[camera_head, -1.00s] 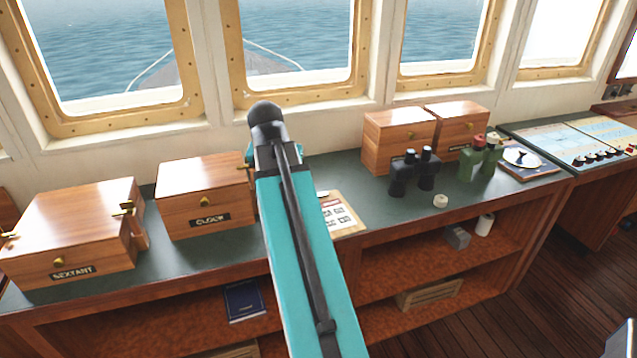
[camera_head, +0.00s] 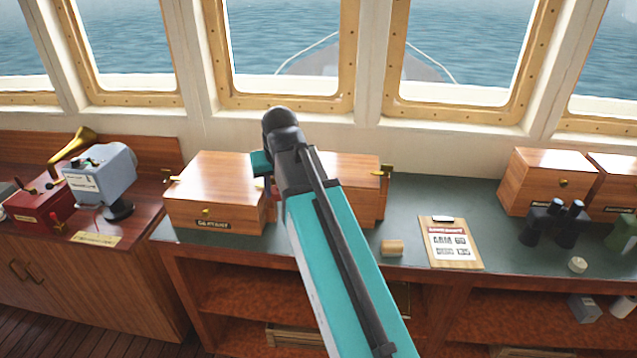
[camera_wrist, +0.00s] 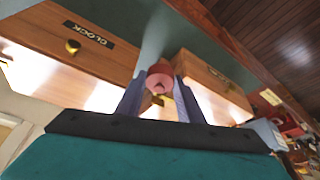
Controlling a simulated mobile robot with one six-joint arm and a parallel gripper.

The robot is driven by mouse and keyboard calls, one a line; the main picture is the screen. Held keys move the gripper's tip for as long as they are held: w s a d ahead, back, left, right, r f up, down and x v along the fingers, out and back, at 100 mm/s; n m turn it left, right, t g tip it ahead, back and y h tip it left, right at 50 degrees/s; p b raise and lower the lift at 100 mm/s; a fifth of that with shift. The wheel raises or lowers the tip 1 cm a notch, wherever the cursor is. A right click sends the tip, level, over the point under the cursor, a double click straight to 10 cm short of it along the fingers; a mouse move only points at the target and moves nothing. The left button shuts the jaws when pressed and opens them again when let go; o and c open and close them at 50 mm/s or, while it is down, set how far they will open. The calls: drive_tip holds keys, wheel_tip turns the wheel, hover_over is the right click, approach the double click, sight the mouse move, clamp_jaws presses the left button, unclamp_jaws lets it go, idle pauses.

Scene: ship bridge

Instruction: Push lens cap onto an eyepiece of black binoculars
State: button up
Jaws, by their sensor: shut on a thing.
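My gripper (camera_wrist: 162,92) is shut on a small reddish round piece (camera_wrist: 159,76) with a darker recess in its end. It may be the lens cap, but I cannot be sure. In the head view my arm hides most of the gripper; a bit of red shows beside it, in front of the wooden boxes. The black binoculars (camera_head: 548,228) stand upright on the green counter at the right, eyepieces up, far from my gripper. They are not in the wrist view.
The sextant box (camera_head: 214,190) and the partly hidden clock box (camera_head: 350,185) stand on the counter (camera_head: 405,205). A small wooden cylinder (camera_head: 392,248), a clipboard (camera_head: 450,243) and a cream round piece (camera_head: 577,265) lie towards its front. Green binoculars (camera_head: 622,232) are at the right edge.

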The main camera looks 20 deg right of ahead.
drive_tip(key=a+n, duration=0.1)
drive_tip(key=a, duration=0.5)
drive_tip(key=shift+w+n, duration=0.3)
drive_tip(key=shift+w, duration=0.1)
drive_tip(key=shift+d+r, duration=0.1)
drive_tip(key=shift+d, duration=0.05)
